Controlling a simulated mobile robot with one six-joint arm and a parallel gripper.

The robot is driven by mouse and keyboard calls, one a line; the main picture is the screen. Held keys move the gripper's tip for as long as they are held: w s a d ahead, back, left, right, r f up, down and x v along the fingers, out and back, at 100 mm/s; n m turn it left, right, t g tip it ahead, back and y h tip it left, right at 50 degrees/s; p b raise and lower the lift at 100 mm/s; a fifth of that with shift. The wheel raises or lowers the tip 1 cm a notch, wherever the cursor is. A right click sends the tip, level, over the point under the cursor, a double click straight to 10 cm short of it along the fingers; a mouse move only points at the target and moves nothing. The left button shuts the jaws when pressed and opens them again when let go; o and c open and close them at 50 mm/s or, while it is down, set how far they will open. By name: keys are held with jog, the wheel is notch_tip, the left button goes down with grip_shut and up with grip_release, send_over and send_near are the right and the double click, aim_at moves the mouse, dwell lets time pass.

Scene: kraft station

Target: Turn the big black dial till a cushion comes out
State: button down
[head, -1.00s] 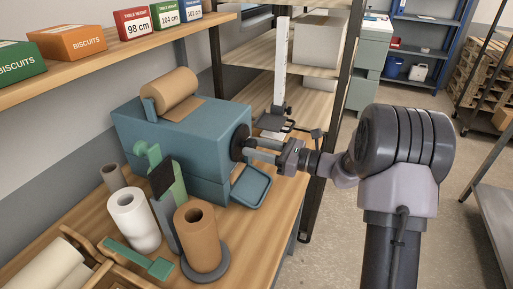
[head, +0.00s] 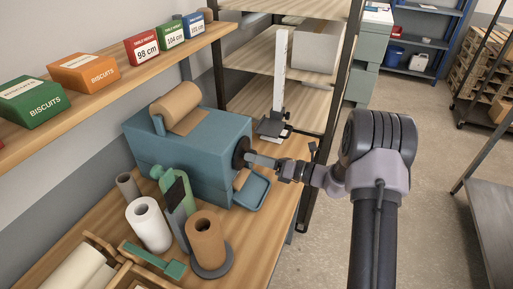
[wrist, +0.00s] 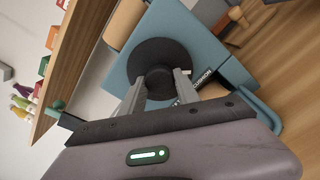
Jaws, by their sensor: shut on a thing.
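The big black dial (head: 241,152) is on the right face of the blue machine (head: 205,140). In the wrist view the dial (wrist: 150,58) is a round black disc with a raised hub. My gripper (head: 253,157) reaches it from the right. In the wrist view my gripper's fingers (wrist: 158,88) are shut on the dial's hub, one on each side. A roll of brown paper (head: 177,104) sits on top of the machine. The blue tray (head: 252,190) is below the dial; a brown paper piece (head: 241,179) shows at its back. I cannot tell whether that is a cushion.
A white roll (head: 148,226), a brown roll (head: 206,243) on a grey base and a green tape dispenser (head: 177,190) stand in front of the machine. A shelf with boxes (head: 84,72) is above left. A black-footed upright scale (head: 276,90) stands behind.

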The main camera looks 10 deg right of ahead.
jog(key=m+p, duration=0.8)
jog(key=m, duration=0.3)
jog(key=shift+r+m+p, duration=0.1)
jog(key=shift+m+p, duration=0.25)
jog(key=shift+m, duration=0.05)
dwell(0.4)
jog(key=c, duration=0.9)
grip_release()
jog(key=v, duration=1.7)
jog(key=shift+s+d, duration=0.15)
